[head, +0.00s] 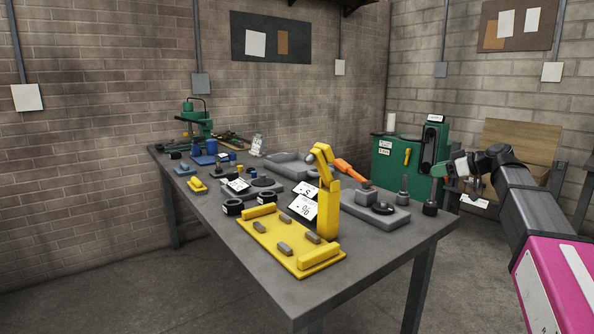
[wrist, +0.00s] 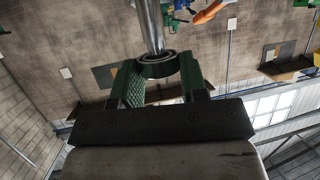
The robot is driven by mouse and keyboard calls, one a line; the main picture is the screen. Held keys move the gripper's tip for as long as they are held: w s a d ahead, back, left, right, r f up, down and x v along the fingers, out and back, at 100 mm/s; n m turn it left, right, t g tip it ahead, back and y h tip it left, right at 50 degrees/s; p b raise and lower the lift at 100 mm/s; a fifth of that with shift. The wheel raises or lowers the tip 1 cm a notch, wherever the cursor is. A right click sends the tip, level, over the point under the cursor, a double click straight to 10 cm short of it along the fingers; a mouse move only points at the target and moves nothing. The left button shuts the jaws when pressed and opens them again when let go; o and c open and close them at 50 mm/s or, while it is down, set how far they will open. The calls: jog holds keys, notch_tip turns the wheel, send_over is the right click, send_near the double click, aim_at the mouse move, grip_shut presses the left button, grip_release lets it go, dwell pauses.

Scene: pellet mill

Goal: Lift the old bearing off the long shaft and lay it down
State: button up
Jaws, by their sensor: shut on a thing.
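The old bearing (wrist: 158,66), a dark ring with a bright rim, is held between the two green fingers of my gripper (wrist: 160,82) in the wrist view. The long shaft (wrist: 149,25), a bright steel rod, meets the ring in that view; I cannot tell how far it passes through. In the head view my gripper (head: 441,171) is at the upper end of the long shaft (head: 433,190), which stands upright on a dark base at the table's right end. The bearing is hard to make out there.
A shorter upright shaft (head: 403,187) and a grey plate (head: 376,220) with an orange-handled tool (head: 350,169) stand left of the long shaft. A yellow fixture (head: 275,240) fills the table's front. A green machine (head: 405,160) stands behind. Bare tabletop (head: 365,250) shows at front right.

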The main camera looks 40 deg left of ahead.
jog(key=shift+r, duration=1.4)
jog(key=w+d+f+m+t+h, duration=0.1)
jog(key=w+d+m+t+h, duration=0.2)
jog(key=d, duration=0.8)
jog(key=w+d+f+m+t+h, duration=0.2)
jog(key=d+m+t+h, duration=0.3)
jog(key=d+m, duration=0.3)
jog(key=w+d+f+m+t+h, duration=0.2)
jog(key=w+d+m+h, duration=0.3)
jog(key=d, duration=0.9)
jog(key=shift+t, duration=0.9)
